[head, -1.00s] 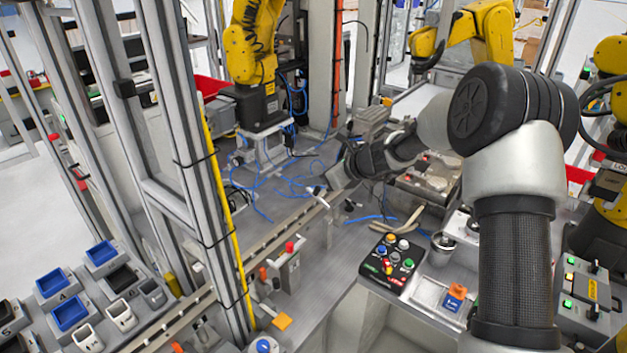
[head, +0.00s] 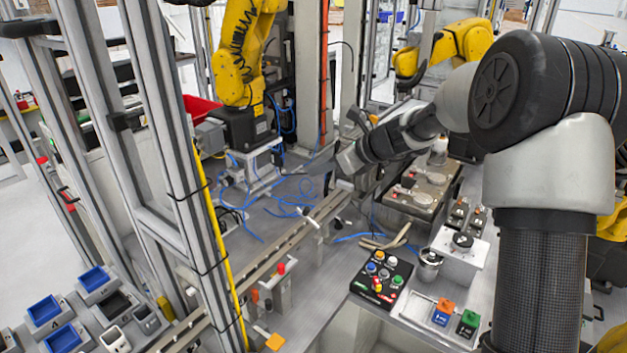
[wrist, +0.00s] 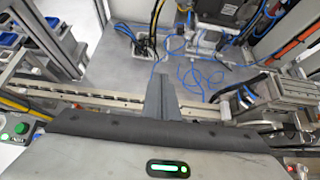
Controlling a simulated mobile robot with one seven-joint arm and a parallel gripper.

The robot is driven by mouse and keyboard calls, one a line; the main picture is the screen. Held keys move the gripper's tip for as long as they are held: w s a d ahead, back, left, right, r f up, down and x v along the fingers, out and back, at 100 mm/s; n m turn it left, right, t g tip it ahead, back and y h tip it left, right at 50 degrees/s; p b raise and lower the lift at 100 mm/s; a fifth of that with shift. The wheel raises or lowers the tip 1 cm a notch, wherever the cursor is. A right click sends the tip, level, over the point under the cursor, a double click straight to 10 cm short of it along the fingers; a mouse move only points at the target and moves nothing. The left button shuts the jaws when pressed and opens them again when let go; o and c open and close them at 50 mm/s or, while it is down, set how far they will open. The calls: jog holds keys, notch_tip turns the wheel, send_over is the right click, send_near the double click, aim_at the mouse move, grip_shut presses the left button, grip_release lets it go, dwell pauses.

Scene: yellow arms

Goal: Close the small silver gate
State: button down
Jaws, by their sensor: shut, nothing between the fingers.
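My gripper (head: 326,166) is shut and empty, with its dark fingers reaching left above the far part of the long rail. In the wrist view, its fingers (wrist: 161,98) are together and overlap the rail from above. A small silver plate (head: 323,230) stands at the rail's near side, below my gripper, with a pale handle (head: 308,213) beside it. It may be the gate, but I cannot tell whether it is open or closed. My gripper shows no clear contact with it.
The long rail (head: 262,270) runs from lower left to the centre. A silver bracket with a red knob (head: 281,268) stands nearer. A button panel (head: 381,277) is on the right bench. A yellow robot arm (head: 233,75) and loose blue cables lie behind.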

aim_at(307, 207)
jog(key=f+g+h, duration=0.1)
jog(key=f, duration=0.2)
jog(key=w+a+f+g+h+b, duration=0.1)
jog(key=f+h, duration=0.1)
jog(key=f, duration=0.2)
jog(key=w+a+f+g+h, duration=0.1)
jog(key=f+h, duration=0.1)
jog(key=f, duration=0.2)
dwell(0.7)
jog(key=shift+a, duration=0.15)
